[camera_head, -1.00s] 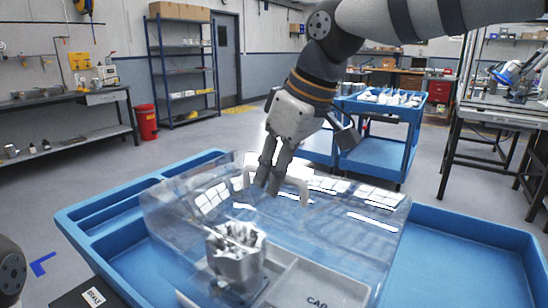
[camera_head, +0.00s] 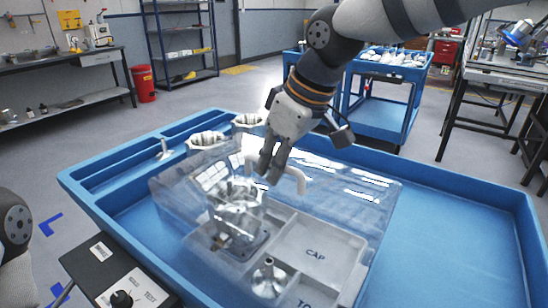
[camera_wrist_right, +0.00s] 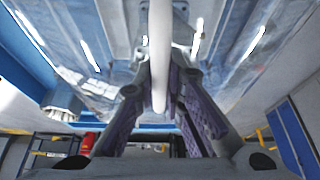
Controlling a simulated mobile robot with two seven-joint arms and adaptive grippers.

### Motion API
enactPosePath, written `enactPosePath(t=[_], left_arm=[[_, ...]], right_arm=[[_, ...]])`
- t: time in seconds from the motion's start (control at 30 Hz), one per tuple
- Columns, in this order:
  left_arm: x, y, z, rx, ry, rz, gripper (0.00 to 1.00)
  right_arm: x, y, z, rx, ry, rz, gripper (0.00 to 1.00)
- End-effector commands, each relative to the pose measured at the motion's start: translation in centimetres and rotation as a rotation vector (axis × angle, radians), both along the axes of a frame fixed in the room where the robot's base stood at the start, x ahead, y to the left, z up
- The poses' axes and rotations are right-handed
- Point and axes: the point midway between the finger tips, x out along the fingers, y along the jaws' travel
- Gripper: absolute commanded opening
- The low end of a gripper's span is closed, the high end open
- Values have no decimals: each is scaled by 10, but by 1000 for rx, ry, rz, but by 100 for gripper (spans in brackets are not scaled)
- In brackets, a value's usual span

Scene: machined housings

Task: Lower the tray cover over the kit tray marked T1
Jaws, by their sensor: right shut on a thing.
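The tray cover (camera_head: 340,208) is a clear, glossy shell with a white bar handle (camera_head: 297,178). My right gripper (camera_head: 270,170) is shut on this handle; the wrist view also shows the fingers on either side of the white handle (camera_wrist_right: 159,60). The cover hangs over the grey kit tray (camera_head: 300,244), which shows through it. One compartment reads "CAP", another "TO" with the rest cut off. A metal housing and a funnel-shaped metal part (camera_head: 269,278) sit in the tray. No T1 mark is readable. I cannot tell the cover's gap to the tray. My left gripper is out of view.
The kit tray sits in a large blue walled bench top (camera_head: 455,225), with bare room on the right. Metal housings (camera_head: 207,139) stand by its far left rim. A black control box (camera_head: 118,275) is at the front left. A blue cart (camera_head: 375,119) stands behind.

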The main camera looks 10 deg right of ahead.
Motion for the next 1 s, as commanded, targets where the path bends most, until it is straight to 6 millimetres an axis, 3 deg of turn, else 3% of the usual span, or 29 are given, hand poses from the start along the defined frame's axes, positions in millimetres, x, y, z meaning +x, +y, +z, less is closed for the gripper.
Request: enactPosePath(t=[0.93,1.0], left_arm=[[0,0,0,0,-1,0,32],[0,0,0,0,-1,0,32]], right_arm=[[0,0,-9,1,-3,-1,0],[0,0,-9,1,-3,-1,24]])
